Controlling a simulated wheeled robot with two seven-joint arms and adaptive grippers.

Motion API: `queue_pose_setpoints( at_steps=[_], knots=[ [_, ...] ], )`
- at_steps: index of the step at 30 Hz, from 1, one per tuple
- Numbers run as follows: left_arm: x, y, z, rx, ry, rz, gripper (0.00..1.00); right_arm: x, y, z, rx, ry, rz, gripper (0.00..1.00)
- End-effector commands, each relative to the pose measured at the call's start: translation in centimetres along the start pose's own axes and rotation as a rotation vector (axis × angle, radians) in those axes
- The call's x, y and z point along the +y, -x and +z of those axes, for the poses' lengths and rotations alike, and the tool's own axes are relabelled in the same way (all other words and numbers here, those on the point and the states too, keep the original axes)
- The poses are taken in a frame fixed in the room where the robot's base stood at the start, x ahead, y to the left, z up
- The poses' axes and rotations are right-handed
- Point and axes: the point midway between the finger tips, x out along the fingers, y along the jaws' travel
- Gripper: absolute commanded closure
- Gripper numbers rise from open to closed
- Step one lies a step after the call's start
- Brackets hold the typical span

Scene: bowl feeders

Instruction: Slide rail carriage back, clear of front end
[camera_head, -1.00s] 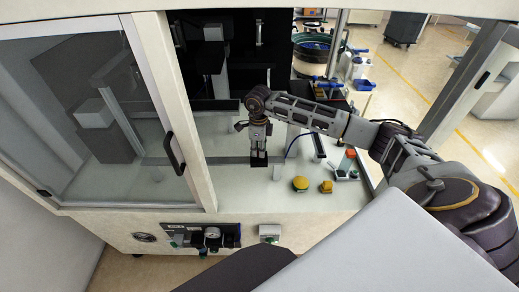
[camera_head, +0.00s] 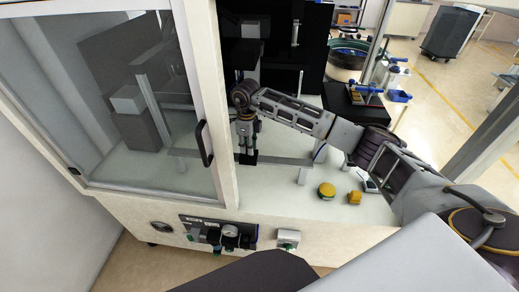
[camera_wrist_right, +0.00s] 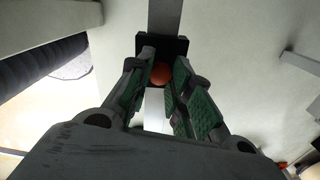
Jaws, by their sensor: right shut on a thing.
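My right gripper (camera_wrist_right: 160,84) is shut on the knob, one green-padded finger on each side. In the head view my right gripper (camera_head: 246,148) points down at the carriage (camera_head: 247,159), just right of the door frame. The rail (camera_head: 286,161) shows to the right of the carriage and continues left behind the glass door. My left gripper is not in view.
The cabinet door (camera_head: 208,110) with its handle (camera_head: 204,145) stands close left of my gripper. A bowl feeder (camera_head: 347,55) stands behind.

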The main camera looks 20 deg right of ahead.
Motion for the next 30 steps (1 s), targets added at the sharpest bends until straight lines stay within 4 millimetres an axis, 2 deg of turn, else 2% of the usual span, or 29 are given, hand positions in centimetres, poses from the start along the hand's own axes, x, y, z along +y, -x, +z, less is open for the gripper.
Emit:
queue_pose_setpoints(
  at_steps=[6,19,20,24,30],
  knots=[
    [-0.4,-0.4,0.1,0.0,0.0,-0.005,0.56,0.2,0.0,1.4,0.002,-0.001,-0.002,1.0],
    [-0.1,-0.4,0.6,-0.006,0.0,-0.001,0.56,0.2,0.1,1.5,0.003,-0.002,-0.003,1.0],
    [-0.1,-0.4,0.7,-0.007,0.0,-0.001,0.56,0.2,0.1,1.5,0.003,-0.002,-0.003,0.76],
    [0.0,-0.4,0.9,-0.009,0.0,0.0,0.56,0.3,0.1,1.6,0.003,-0.001,-0.003,0.58],
    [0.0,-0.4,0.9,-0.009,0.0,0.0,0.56,0.3,0.0,1.6,0.002,-0.001,-0.002,0.56]
  ],
)
